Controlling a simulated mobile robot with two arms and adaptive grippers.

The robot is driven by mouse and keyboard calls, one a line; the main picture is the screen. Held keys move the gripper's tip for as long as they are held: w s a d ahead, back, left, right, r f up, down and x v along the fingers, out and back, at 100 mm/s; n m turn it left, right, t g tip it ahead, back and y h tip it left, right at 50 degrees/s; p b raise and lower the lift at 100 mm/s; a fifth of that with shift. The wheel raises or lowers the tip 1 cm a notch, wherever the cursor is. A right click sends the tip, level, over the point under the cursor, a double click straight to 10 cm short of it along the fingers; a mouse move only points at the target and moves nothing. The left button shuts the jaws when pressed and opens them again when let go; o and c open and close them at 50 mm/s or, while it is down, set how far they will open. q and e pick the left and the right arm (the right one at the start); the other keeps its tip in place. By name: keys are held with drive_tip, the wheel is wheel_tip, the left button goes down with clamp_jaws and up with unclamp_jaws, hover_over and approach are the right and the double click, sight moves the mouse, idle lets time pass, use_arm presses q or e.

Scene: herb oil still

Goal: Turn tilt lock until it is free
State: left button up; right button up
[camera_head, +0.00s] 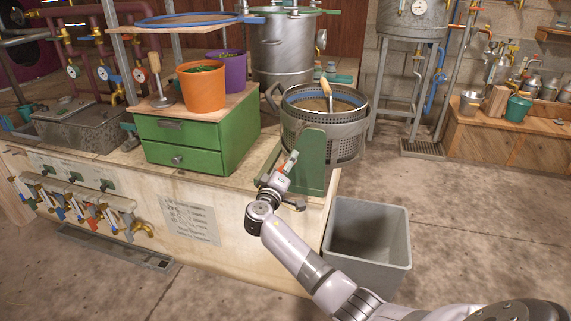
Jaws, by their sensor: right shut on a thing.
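The perforated metal basket (318,140) sits upright beside a green bracket (313,162) at the bench's right corner. The tilt lock is at the bracket's left side, small and mostly hidden by my right gripper (288,164). My right gripper reaches up from below and is shut at the tilt lock. A small red-orange patch shows at its fingers; I cannot tell whether it belongs to the lock. The lock's turn angle cannot be made out. My left gripper is not in view.
A grey open bin (368,240) stands on the floor right of the bench, below the basket. A green drawer box (183,158) with an orange pot (202,90) and a purple pot (228,72) is to the left.

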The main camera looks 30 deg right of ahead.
drive_tip(key=n+p, duration=0.1)
drive_tip(key=n, duration=0.2)
drive_tip(key=shift+a+r, duration=0.1)
drive_tip(key=shift+r, duration=0.05)
drive_tip(key=n+p, duration=0.3)
drive_tip(key=n, duration=0.2)
drive_tip(key=shift+n, duration=0.3)
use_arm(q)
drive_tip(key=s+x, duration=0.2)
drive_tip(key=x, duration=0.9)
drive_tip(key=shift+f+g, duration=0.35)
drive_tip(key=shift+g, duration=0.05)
use_arm(e)
drive_tip(key=shift+f+n, duration=0.35)
drive_tip(key=shift+n, duration=0.05)
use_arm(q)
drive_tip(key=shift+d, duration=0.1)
use_arm(e)
drive_tip(key=shift+c, duration=0.2)
drive_tip(key=o, duration=1.1)
drive_tip(key=shift+r, duration=0.1)
drive_tip(key=shift+s, duration=0.1)
drive_tip(key=v, duration=1.1)
drive_tip(key=shift+s+a, duration=0.3)
